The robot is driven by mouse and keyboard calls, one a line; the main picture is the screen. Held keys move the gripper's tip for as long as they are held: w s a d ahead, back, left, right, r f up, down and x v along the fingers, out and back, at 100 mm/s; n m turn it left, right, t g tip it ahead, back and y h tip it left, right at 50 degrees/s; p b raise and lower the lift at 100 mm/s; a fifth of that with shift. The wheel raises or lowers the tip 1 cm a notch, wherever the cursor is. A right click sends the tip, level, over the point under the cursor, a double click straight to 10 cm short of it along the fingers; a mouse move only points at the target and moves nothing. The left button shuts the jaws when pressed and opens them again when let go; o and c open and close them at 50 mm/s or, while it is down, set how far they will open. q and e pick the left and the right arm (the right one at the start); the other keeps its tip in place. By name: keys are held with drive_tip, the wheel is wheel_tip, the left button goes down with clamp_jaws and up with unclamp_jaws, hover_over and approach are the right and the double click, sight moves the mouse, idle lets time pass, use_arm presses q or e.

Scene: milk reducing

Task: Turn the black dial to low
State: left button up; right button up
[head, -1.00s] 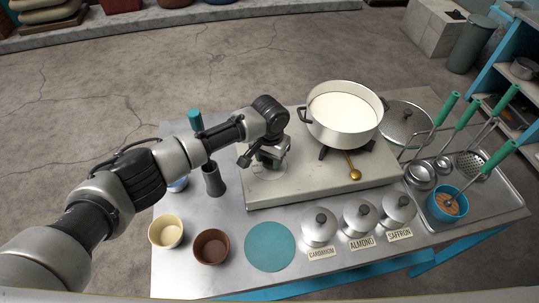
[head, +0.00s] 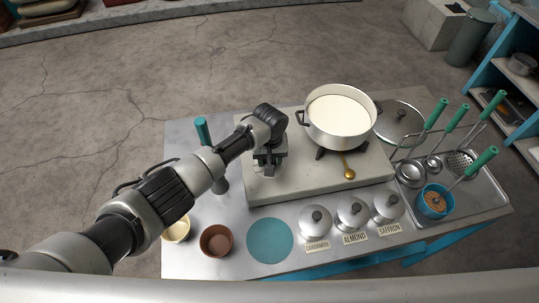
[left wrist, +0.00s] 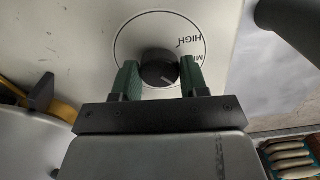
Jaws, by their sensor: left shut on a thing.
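The black dial (left wrist: 159,70) sits on the pale stove top in the left wrist view, inside a thin printed ring. The word HIGH and part of another label beginning with M show near the ring's upper right. A short pale mark on the dial points to the lower right of that picture. My left gripper (left wrist: 159,80) has its green fingers on either side of the dial and is shut on it. In the head view my left gripper (head: 264,170) is low over the stove's left part and hides the dial. My right gripper is not in view.
A pot of milk (head: 340,115) stands on the stove (head: 330,189), right of my gripper. A brass knob or spoon (head: 349,174) lies in front of it. Bowls (head: 216,241), lidded spice jars (head: 352,213) and a utensil tray (head: 478,196) surround the stove.

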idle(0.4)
use_arm(q)
drive_tip(key=o, duration=0.9)
drive_tip(key=shift+o, duration=0.2)
wheel_tip(320, 180, up, 11)
drive_tip(key=shift+b, duration=0.35)
drive_tip(key=shift+f, duration=0.15)
